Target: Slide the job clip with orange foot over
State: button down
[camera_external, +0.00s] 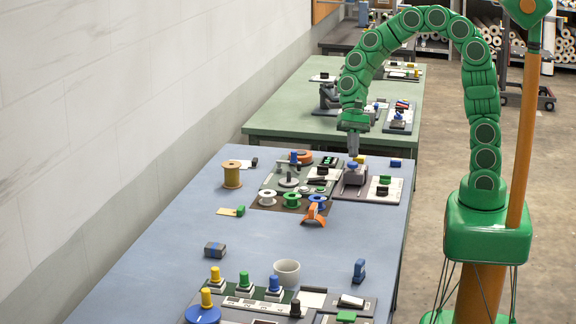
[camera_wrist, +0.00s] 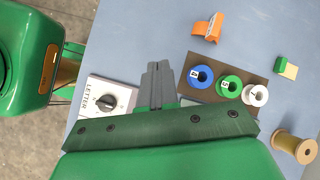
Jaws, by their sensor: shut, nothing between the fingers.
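My gripper (camera_external: 354,151) is shut and empty, pointing down above the far part of the blue table, over a grey box with a blue knob (camera_external: 355,164). In the wrist view its closed grey fingers (camera_wrist: 158,70) show between a white dial panel marked LETTER (camera_wrist: 108,98) and the spool holder. I cannot single out a job clip with an orange foot for sure. An orange curved piece (camera_external: 313,214) lies in front of the spools; it also shows in the wrist view (camera_wrist: 208,27), with a pale label. My gripper is apart from it.
A brown holder (camera_wrist: 245,78) carries blue, green and white spools. A tan spool (camera_external: 232,175) stands at left. A white cup (camera_external: 286,272) and a panel with coloured knobs stand in front. The table's middle (camera_external: 275,235) is mostly clear.

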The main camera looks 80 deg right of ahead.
jog(key=w+d+f+m+t+y, duration=0.1)
jog(key=w+f+m, duration=0.15)
jog(key=w, duration=0.25)
jog(key=w+f+m+y, duration=0.1)
jog(key=w+f+m, duration=0.15)
jog(key=w, duration=0.25)
jog(key=shift+m, duration=0.4)
jog(key=x, duration=0.9)
jog(key=shift+a+f, duration=0.2)
jog(key=shift+a, duration=0.9)
jog(key=shift+w+a, duration=0.1)
jog(key=shift+a, duration=0.95)
jog(key=a, duration=2)
jog(key=shift+a, duration=0.2)
